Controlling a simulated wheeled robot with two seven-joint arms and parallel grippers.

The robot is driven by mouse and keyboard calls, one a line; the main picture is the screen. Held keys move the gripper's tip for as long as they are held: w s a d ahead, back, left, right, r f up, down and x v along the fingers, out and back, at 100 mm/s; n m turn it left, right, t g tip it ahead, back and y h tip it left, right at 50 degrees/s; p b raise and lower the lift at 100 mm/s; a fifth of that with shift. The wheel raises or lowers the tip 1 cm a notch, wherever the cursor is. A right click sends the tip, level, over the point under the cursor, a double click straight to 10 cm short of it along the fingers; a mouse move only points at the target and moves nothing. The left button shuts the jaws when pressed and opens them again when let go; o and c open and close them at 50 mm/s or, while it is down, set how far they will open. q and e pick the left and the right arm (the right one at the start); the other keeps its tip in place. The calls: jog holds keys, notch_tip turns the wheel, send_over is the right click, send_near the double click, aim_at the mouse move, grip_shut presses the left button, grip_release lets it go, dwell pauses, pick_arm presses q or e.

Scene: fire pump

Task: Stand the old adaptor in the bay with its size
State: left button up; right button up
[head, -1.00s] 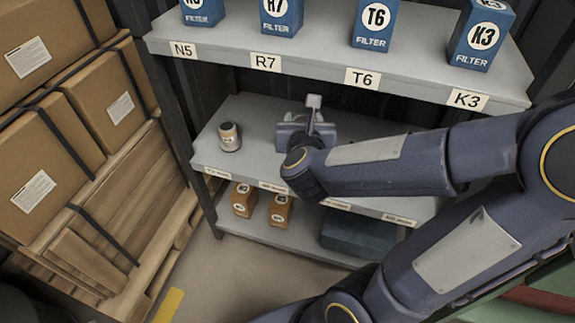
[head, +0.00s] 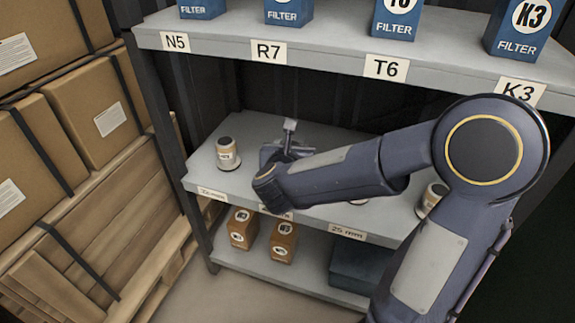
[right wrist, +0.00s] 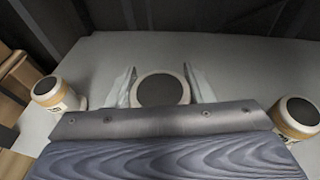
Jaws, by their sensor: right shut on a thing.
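My right gripper (head: 278,152) is over the middle shelf (head: 262,128), right of a standing adaptor (head: 228,157) with a pale body, a tan band and a dark top. In the right wrist view, the gripper's pale fingers (right wrist: 160,86) are shut on an upright adaptor with a round dark top (right wrist: 161,89). Whether its base touches the shelf is hidden, as is its size mark. Other adaptors stand at the left (right wrist: 60,93) and right (right wrist: 297,117) there. The shelf edge bears size labels; one reads 25 mm (head: 347,231), another is partly hidden by my arm. My left gripper is out of view.
Blue filter boxes (head: 395,20) stand on the upper shelf (head: 330,45), close above my right arm. Another adaptor (head: 432,196) is at the right, partly behind my arm. Orange boxes (head: 284,240) and a dark blue case (head: 352,268) are below. Cartons (head: 90,110) stand left.

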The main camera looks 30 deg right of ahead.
jog(key=shift+w+a+f, duration=0.1)
jog(key=shift+w+f, duration=0.6)
jog(key=shift+f, duration=0.15)
jog(key=f, duration=0.1)
jog(key=f+b, duration=0.2)
jog(key=shift+w+f, duration=0.25)
jog(key=shift+f, duration=0.1)
jog(key=shift+r, duration=0.1)
jog(key=shift+f+b, duration=0.2)
jog(key=shift+b, duration=0.2)
jog(key=o, duration=1.3)
jog(key=shift+r, duration=0.1)
